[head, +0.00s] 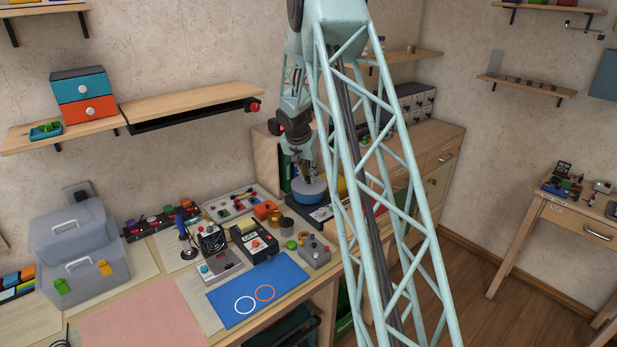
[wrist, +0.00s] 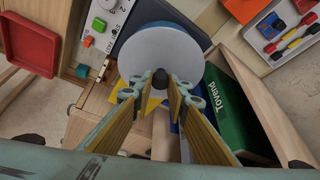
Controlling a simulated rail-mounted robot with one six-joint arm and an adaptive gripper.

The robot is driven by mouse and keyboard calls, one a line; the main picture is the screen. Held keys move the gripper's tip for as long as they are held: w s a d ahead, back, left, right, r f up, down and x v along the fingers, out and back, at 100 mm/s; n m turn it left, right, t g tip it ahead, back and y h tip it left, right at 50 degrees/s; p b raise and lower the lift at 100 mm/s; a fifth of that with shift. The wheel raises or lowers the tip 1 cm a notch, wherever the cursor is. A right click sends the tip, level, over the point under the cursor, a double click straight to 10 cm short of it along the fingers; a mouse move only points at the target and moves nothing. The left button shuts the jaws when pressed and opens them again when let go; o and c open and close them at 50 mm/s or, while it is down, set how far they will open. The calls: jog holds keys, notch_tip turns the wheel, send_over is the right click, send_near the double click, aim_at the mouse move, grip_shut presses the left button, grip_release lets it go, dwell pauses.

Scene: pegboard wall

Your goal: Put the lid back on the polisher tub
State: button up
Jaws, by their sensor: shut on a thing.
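My gripper (head: 306,168) points down at the back of the bench. In the wrist view, my gripper (wrist: 162,84) has its fingers closed on the dark knob of the round pale grey-blue lid (wrist: 165,48). The lid (head: 312,187) shows in the head view right above the blue polisher tub (head: 303,197). The lid looks about level and over the tub's top. I cannot tell whether it rests on the rim or is slightly above it. In the wrist view the lid hides most of what is under it.
A green box (wrist: 229,110) stands close on the right in the wrist view. A grey control panel (wrist: 108,22) is left of the lid. A blue mat (head: 259,288) and several small devices occupy the bench front. A wooden shelf (head: 190,106) is on the wall at left.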

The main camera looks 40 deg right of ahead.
dwell(0.4)
jog(key=o, duration=1)
jog(key=shift+c, duration=0.2)
jog(key=o, duration=0.5)
jog(key=shift+r, duration=0.1)
jog(key=shift+r+p, duration=1.05)
jog(key=shift+r, duration=2.35)
